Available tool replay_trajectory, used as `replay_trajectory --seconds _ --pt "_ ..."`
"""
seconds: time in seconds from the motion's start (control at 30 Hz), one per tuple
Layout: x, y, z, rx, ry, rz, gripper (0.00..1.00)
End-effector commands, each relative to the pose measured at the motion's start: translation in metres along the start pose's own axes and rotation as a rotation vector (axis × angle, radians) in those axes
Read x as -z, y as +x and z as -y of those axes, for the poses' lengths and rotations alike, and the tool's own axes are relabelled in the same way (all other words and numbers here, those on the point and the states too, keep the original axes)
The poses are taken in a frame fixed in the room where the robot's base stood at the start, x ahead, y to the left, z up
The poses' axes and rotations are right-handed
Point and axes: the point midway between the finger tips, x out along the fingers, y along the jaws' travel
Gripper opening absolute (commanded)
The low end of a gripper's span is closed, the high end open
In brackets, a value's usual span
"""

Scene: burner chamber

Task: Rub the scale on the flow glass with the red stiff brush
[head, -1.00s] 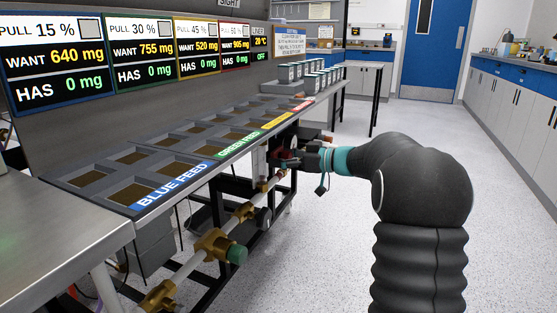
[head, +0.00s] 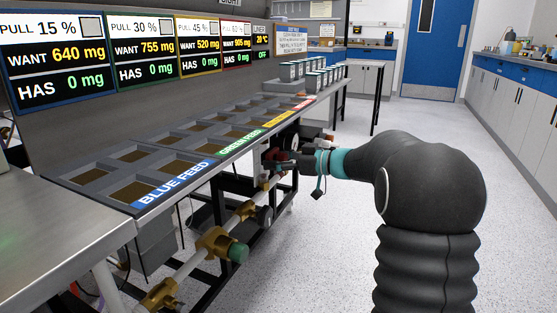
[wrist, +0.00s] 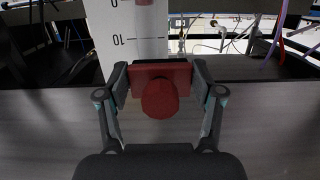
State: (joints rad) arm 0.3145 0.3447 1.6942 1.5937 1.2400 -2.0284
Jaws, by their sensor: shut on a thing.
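My gripper (wrist: 160,73) is shut on the red stiff brush (wrist: 160,98), seen in the wrist view as a red block with a round red knob between the fingers. Beyond the brush stands the white scale plate of the flow glass (wrist: 126,40), with black ticks and the figures 10 and 0. The brush overlaps the plate's lower part; whether its bristles touch it I cannot tell, as they are hidden. In the head view my gripper (head: 287,163) is beside the bench's front edge, close to the white scale plate (head: 257,162). The glass itself is not clear.
A pipe with brass valves (head: 218,243) runs below the bench front. Feed bins (head: 138,190) line the bench top. A steel table (head: 60,215) stands at the near left. The floor on the right (head: 340,240) is open.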

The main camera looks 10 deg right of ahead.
Motion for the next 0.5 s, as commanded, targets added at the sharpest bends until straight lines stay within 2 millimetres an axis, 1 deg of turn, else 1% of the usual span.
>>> replay_trajectory --seconds 0.2,0.5 --pt "0.001 0.0 -0.011 -0.001 -0.001 -0.002 0.28" --pt "0.0 -0.003 -0.021 -0.004 0.0 -0.002 0.28"
